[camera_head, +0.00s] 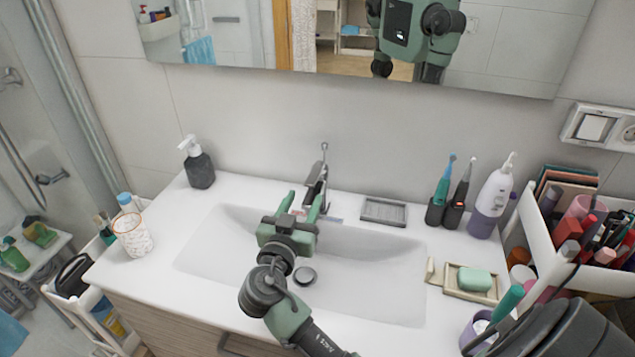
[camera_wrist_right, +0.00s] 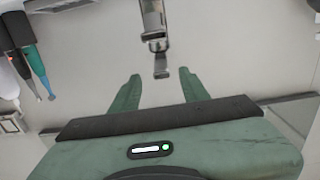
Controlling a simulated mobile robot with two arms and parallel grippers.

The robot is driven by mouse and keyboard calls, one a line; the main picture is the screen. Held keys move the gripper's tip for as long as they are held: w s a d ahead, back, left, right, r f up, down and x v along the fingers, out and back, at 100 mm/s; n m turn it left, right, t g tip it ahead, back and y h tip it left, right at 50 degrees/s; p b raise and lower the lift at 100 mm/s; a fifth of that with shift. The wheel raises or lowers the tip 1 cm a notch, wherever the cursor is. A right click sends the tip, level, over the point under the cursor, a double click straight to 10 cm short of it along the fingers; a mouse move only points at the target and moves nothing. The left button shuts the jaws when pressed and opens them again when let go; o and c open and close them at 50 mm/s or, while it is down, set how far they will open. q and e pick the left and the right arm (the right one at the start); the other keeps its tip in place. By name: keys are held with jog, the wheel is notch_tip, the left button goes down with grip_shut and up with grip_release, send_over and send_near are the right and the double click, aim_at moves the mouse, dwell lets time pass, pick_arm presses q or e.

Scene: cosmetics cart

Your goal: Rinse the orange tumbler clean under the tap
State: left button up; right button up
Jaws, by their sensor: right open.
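A tumbler with an orange rim and orange pattern (camera_head: 132,236) stands upright on the left end of the white counter, outside the basin. The metal tap (camera_head: 317,178) is at the back middle of the basin; no water shows from it. My right gripper (camera_head: 302,201) is open and empty over the basin, its fingers pointing at the tap. In the right wrist view the tap (camera_wrist_right: 158,45) shows ahead, with its near end in line with the gap between my open fingertips (camera_wrist_right: 159,76). I cannot tell whether they touch. My left gripper is not in view.
The basin (camera_head: 215,250) is empty, with a dark drain plug (camera_head: 304,276). A soap bottle (camera_head: 198,165) stands back left. A grey dish (camera_head: 384,211), toothbrushes (camera_head: 441,190), a pump bottle (camera_head: 491,198), green soap (camera_head: 474,279) and a crowded cosmetics box (camera_head: 530,235) line the right side.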

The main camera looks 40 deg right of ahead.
aim_at(310, 180)
jog(key=w+d+p, duration=0.1)
jog(key=w+d+r+p, duration=0.1)
jog(key=d, duration=0.1)
jog(key=shift+w+d+r+p, duration=0.1)
jog(key=shift+w+p, duration=0.3)
jog(key=shift+f+p+x, duration=0.2)
jog(key=shift+p+x, duration=0.1)
jog(key=shift+x, duration=0.85)
jog(key=shift+w+d, duration=0.1)
jog(key=shift+w, duration=0.05)
jog(key=shift+f, duration=0.1)
jog(key=c, duration=0.8)
grip_shut()
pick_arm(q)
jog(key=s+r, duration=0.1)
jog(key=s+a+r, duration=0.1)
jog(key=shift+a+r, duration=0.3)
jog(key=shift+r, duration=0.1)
